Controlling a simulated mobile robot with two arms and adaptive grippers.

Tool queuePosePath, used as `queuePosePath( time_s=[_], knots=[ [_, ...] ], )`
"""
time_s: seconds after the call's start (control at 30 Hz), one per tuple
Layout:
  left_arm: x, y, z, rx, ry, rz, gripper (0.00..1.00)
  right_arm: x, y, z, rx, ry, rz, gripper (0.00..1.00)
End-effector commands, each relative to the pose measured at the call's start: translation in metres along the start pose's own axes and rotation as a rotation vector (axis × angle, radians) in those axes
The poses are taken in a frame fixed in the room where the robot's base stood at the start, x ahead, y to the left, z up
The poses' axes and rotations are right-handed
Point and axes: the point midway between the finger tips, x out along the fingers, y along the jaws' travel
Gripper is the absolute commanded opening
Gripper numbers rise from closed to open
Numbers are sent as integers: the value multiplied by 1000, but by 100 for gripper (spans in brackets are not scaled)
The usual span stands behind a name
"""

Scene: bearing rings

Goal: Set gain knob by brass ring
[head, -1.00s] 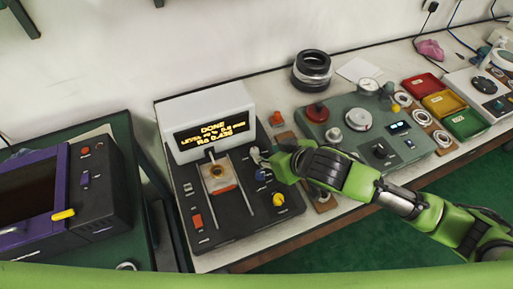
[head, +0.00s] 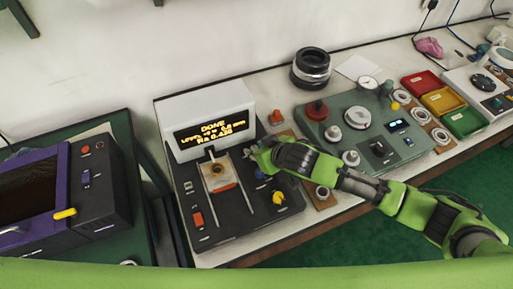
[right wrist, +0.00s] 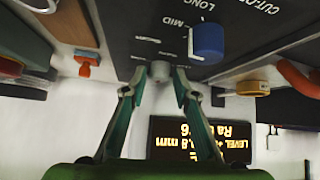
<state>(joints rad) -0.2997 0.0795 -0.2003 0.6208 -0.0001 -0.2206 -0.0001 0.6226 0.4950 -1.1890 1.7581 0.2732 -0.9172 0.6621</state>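The dark tester console (head: 240,222) carries a lit display (head: 211,131), which reads DONE, a level line and an Ra value near 0.436. A brass-coloured ring (head: 217,169) sits on its stage. The console has a blue knob (head: 261,174) and a yellow knob (head: 279,198); I cannot read which knob is gain. My right gripper (head: 250,152) is over the console, right of the display. In the right wrist view its open fingertips (right wrist: 160,76) are on either side of a small grey knob (right wrist: 160,69), with gaps visible. The blue knob (right wrist: 207,39) is beside it. My left gripper is not in view.
A green-grey panel (head: 335,119) with knobs stands to the right, beyond a wooden strip with rings (head: 322,192). Red (head: 421,85), yellow and green trays are further right. A purple device (head: 68,190) is at the left. Dark stacked rings (head: 311,68) stand behind.

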Motion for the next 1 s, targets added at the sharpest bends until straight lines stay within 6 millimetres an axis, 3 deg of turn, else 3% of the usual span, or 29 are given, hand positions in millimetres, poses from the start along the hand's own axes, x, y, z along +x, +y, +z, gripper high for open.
queuePosePath(
  time_s=[0.03, 0.07, 0.1, 0.47, 0.77, 1.0],
  knots=[
    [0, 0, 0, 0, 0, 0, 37, 0, 0, 0, 0, 0, 0, 10],
    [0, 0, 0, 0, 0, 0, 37, 0, 0, 0, 0, 0, 0, 2],
    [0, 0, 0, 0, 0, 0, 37, 0, 0, 0, 0, 0, 0, 0],
    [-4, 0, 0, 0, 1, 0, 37, -1, 2, -1, -26, 1, -25, 0],
    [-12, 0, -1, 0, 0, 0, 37, -1, 5, -2, -147, 9, -146, 0],
    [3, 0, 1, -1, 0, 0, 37, 4, 9, 0, -279, 19, -273, 0]
  ],
)
